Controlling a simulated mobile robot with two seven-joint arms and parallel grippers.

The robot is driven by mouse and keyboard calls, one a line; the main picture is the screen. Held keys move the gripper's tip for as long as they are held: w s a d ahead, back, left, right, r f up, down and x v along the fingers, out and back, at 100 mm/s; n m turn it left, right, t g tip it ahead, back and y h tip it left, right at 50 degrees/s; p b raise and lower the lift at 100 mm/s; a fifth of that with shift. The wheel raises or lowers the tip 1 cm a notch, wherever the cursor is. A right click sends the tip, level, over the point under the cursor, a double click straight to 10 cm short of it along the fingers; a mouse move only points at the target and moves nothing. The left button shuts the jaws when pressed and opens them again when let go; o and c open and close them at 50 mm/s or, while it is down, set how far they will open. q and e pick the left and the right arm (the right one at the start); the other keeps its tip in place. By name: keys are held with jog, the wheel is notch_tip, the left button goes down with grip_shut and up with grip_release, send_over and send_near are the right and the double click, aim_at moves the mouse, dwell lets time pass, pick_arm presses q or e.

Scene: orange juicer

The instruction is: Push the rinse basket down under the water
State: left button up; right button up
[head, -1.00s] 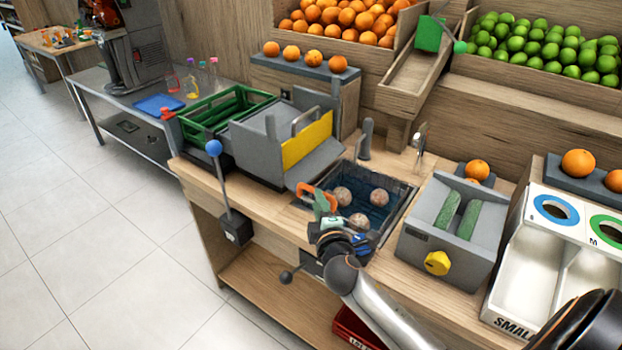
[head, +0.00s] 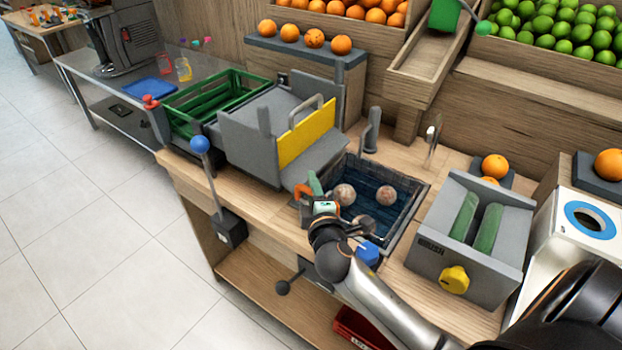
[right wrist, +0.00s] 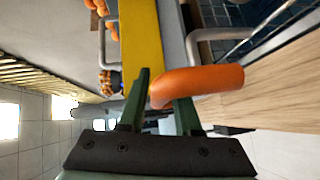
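The rinse basin (head: 418,198) is set in the wooden counter, with dark blue water and three pale, brownish round fruits (head: 386,195) in it. The basket's mesh is hard to make out against the water. Its orange handle (head: 302,190) stands at the basin's left edge and shows large in the right wrist view (right wrist: 205,84). My right gripper (head: 318,190) is at this handle, with its green fingers apart (right wrist: 162,108). The curved handle end lies at the gap and covers part of one finger. I cannot tell whether the fingers touch it. My left gripper is out of view.
A grey machine with a yellow panel (head: 305,135) stands left of the basin, close to my right gripper. A grey box with green rollers (head: 485,230) stands to the right. A tap (head: 431,142) is behind the basin. A blue knob (head: 367,252) is at the front.

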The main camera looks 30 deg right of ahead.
jog(key=shift+w+d, duration=0.1)
jog(key=shift+w, duration=0.1)
jog(key=shift+c, duration=0.3)
grip_shut()
dwell(1.2)
